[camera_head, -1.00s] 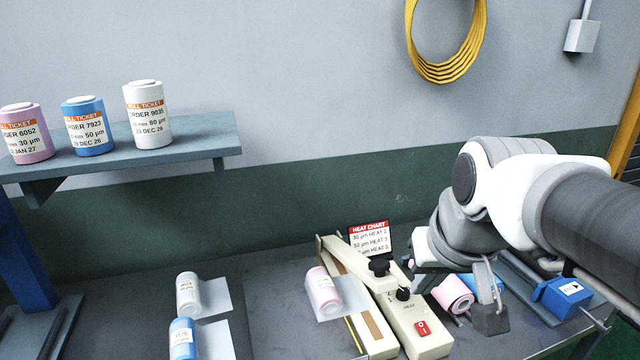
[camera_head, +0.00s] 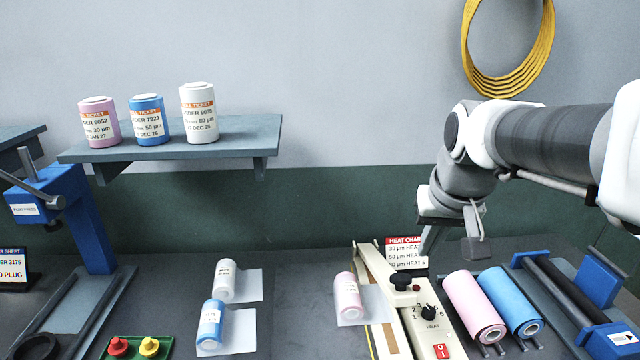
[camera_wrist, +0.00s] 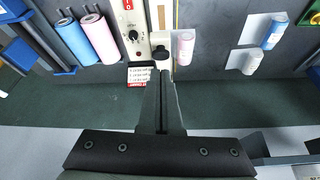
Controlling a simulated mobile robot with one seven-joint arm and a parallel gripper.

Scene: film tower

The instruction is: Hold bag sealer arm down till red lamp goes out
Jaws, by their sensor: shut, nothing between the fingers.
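The cream bag sealer (camera_head: 405,345) stands on the bench right of centre. Its black knob (camera_head: 402,280) is near the back end. A small reddish lamp (camera_head: 416,288) is beside the knob; I cannot tell if it is lit. A heat dial (camera_head: 428,312) and red switch (camera_head: 441,351) lie in front. A pink roll (camera_head: 347,290) in a clear bag lies at the sealer's left side. My gripper (camera_head: 430,246) is shut and empty, above and behind the sealer near the heat chart. In the wrist view the closed fingers (camera_wrist: 162,80) point towards the knob (camera_wrist: 161,55); contact does not show.
The heat chart (camera_head: 404,252) stands at the sealer's back end. A pink roll (camera_head: 474,305) and blue roll (camera_head: 510,300) lie to its right, beside a blue roller stand (camera_head: 600,285). Bagged white (camera_head: 225,280) and blue (camera_head: 211,325) rolls lie left. Bench between is clear.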

